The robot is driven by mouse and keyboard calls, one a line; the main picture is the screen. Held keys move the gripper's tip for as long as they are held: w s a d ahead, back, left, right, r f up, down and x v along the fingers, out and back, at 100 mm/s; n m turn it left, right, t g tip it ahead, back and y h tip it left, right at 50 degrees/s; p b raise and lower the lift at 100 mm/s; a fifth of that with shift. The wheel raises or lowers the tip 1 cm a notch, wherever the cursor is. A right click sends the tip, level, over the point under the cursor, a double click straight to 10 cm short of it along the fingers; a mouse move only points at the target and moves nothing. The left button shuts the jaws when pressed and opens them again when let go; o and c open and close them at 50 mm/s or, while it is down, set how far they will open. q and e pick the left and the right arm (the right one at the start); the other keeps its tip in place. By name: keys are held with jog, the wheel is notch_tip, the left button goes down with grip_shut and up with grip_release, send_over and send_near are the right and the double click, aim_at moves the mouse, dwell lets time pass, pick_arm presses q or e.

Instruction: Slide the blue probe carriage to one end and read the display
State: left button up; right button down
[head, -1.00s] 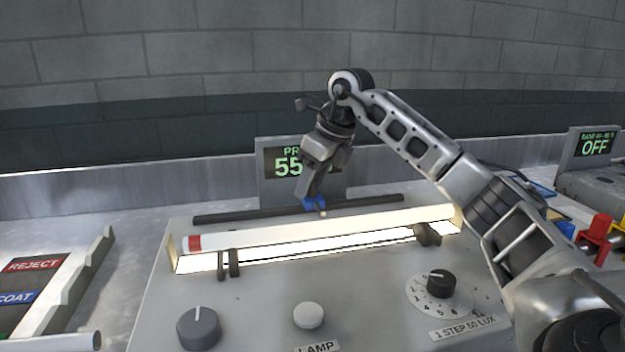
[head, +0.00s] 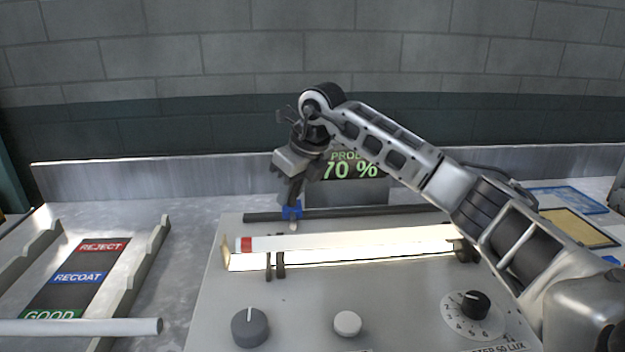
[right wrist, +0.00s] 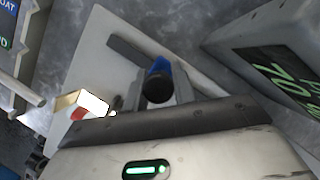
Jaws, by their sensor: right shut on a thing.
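The blue probe carriage (head: 291,211) sits on the dark rail (head: 385,212) behind the glowing tube, left of the rail's middle. My right gripper (head: 293,201) is shut on the carriage from above. In the right wrist view the blue carriage (right wrist: 160,66) shows between the fingers, partly hidden by a dark round part. The display (head: 352,166) behind the rail reads 70 % in green; its left part is hidden by my right gripper. The white tube (head: 350,241) with a red band at its left end lies over the lit strip. My left gripper is not in view.
A grey knob (head: 250,327), a white lamp button (head: 347,323) and a black dial (head: 475,304) are on the front panel. At left is a sorting rack with REJECT (head: 102,247), RECOAT and GOOD labels, and another tube (head: 80,327) across its front. Coloured trays (head: 578,229) lie at right.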

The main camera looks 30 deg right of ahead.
jog(key=c, duration=1.1)
grip_release()
jog(key=shift+c, duration=0.2)
jog(key=shift+d+r, duration=0.1)
jog(key=v, duration=1.5)
jog(key=shift+s+r, duration=0.2)
jog(key=shift+r, duration=0.15)
